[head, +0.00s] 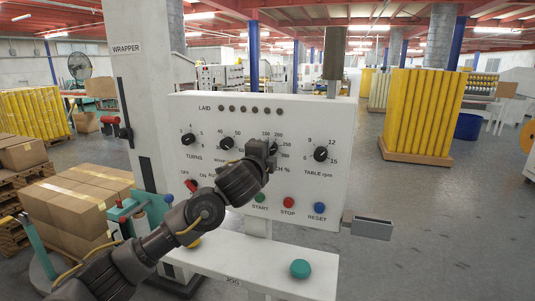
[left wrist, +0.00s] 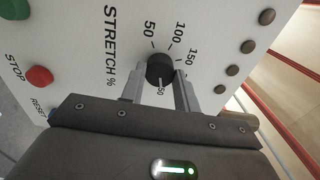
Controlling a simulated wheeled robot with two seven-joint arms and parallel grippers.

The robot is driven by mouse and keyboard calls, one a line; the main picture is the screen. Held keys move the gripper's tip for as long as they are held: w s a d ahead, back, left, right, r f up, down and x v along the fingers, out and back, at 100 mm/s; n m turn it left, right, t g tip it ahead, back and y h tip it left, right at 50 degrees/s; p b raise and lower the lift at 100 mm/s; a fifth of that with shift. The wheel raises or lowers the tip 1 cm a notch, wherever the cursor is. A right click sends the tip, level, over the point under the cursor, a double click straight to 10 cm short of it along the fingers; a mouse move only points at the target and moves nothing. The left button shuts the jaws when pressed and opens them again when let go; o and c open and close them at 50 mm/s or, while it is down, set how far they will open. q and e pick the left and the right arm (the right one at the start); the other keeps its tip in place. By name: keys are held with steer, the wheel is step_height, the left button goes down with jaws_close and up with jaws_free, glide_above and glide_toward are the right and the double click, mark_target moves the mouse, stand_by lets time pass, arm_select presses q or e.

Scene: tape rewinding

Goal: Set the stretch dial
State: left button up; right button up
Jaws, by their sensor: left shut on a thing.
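The stretch dial (left wrist: 160,66) is a round black knob on the white control panel (head: 330,110), with STRETCH % printed beside it and a scale of numbers around it. In the head view my left gripper (head: 267,149) covers most of this dial. In the left wrist view my left gripper (left wrist: 162,78) has its two grey fingers on either side of the knob, shut on it. A light pointer mark shows at the knob's lower edge, towards my gripper, but its exact reading is unclear. My right gripper is in neither view.
The turns dial (head: 188,139), another dial (head: 227,143) and the table rpm dial (head: 321,154) share the panel. Below are a red stop button (head: 288,203) and a blue reset button (head: 320,208). Cardboard boxes (head: 80,205) stand at the left.

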arm_select(q)
steer(key=shift+f, duration=0.1)
steer(key=o, duration=1)
steer(key=shift+s, duration=0.1)
steer(key=b+v, duration=0.2)
steer(key=v, duration=0.8)
steer(key=shift+s+a, duration=0.15)
steer(key=shift+s, duration=0.15)
